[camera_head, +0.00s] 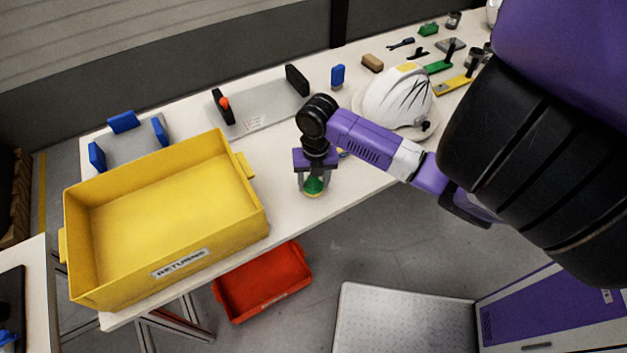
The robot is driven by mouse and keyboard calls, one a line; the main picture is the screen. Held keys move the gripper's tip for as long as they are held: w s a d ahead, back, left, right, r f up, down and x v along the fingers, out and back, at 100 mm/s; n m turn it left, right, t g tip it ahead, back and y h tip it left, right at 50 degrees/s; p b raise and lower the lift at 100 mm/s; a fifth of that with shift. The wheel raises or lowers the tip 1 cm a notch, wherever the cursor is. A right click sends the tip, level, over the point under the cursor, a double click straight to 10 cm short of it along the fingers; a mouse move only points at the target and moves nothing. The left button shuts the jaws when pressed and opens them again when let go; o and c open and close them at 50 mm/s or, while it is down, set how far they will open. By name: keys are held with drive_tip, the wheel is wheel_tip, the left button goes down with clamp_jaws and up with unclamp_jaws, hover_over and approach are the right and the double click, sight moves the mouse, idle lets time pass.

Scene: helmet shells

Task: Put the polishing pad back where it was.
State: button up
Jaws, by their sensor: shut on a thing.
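My gripper (313,178) points down near the front edge of the white table, right of the yellow bin. It is shut on a small green piece with a yellowish rim below, which looks like the polishing pad (313,187). The fingers hide part of the pad. I cannot tell whether the pad touches the table or hangs just above it.
The yellow bin (246,206) labelled RETURNS stands empty on the table (270,150). A grey fixture plate (262,107) lies behind my gripper. A white helmet (392,103) and several tools stand to the right. A red bin (265,287) is on the floor below.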

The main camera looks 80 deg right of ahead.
drive_tip(key=shift+f, duration=0.15)
drive_tip(key=o, duration=1.2)
drive_tip(key=r+b, duration=0.1)
drive_tip(key=r, duration=1.1)
drive_tip(key=shift+s+r, duration=0.2)
